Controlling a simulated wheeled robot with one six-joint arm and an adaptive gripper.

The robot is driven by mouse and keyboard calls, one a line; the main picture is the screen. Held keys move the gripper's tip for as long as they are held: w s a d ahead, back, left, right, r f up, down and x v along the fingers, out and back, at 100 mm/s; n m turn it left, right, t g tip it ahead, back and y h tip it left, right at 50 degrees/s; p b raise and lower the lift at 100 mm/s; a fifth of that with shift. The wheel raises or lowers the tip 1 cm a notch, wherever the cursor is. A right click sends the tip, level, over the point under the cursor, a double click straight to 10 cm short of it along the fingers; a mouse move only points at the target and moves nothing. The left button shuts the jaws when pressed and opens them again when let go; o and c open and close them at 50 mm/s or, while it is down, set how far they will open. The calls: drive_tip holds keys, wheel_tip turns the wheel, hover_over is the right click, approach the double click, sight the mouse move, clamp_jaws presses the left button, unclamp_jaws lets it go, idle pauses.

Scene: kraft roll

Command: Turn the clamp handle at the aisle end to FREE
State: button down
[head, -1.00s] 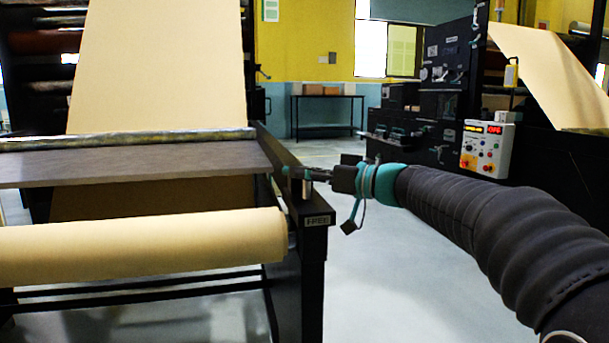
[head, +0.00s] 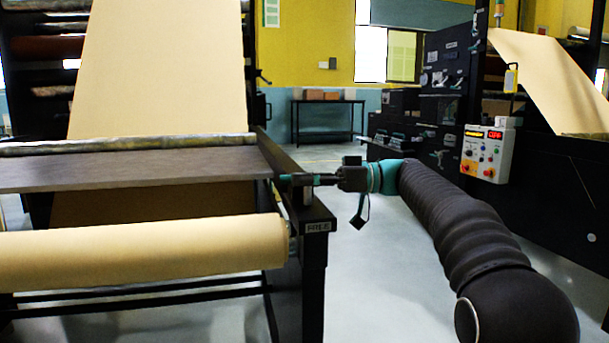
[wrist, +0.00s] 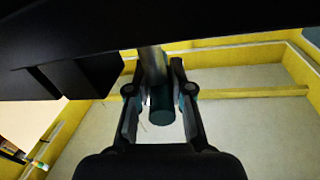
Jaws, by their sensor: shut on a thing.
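The clamp handle shows in the wrist view as a dark teal-grey cylinder end (wrist: 161,103) on a lighter rod, between the two fingers. My gripper (wrist: 160,98) is shut on it. In the head view my gripper (head: 300,180) reaches in from the right to the handle at the corner of the black frame, at the aisle end of the paper roll (head: 140,250). The handle is mostly hidden behind the fingers there. A FREE label (head: 317,227) is on the frame end just below the gripper. No other clamp label can be read.
A grey board (head: 130,168) and a kraft paper sheet (head: 155,70) lie behind the roll. A control box (head: 487,153) is on the machine at right. A black table (head: 328,118) stands at the back wall. The aisle floor beside the frame is clear.

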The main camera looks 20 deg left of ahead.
idle(0.3)
drive_tip(key=c, duration=1)
unclamp_jaws()
drive_tip(key=shift+c, duration=0.2)
drive_tip(key=v, duration=1.2)
drive_tip(key=shift+w, duration=0.15)
drive_tip(key=shift+a, duration=0.1)
